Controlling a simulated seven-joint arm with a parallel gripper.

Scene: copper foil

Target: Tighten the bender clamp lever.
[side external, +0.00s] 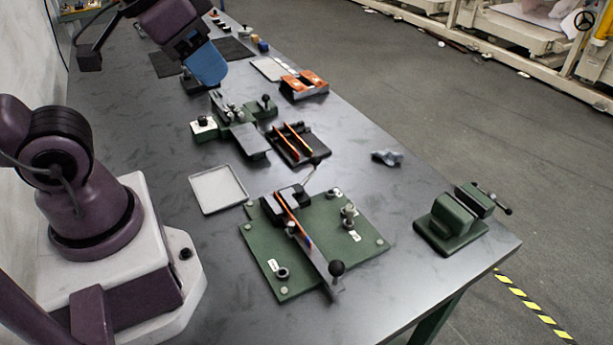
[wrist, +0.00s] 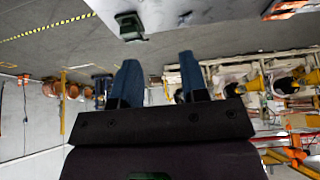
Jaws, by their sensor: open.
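A green bender plate (side external: 340,245) lies flat on the near part of the bench. A dark clamp block (side external: 285,204) sits on it, with an orange-and-blue strip (side external: 293,220) running from the block. A flat metal arm with a black ball-knob lever (side external: 337,268) reaches over the plate's front edge. I cannot tell from these views how tight the clamp is. My gripper (side external: 207,64) is high over the far part of the bench, well away from the plate. In the wrist view its two blue fingers (wrist: 161,78) stand apart with nothing between them.
A green vise (side external: 455,218) stands at the right bench edge. A white tray (side external: 218,189), a rack with orange strips (side external: 297,143) and a green fixture with a black knob (side external: 240,125) lie between my gripper and the plate. A small grey crumpled piece (side external: 387,158) lies on clear bench.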

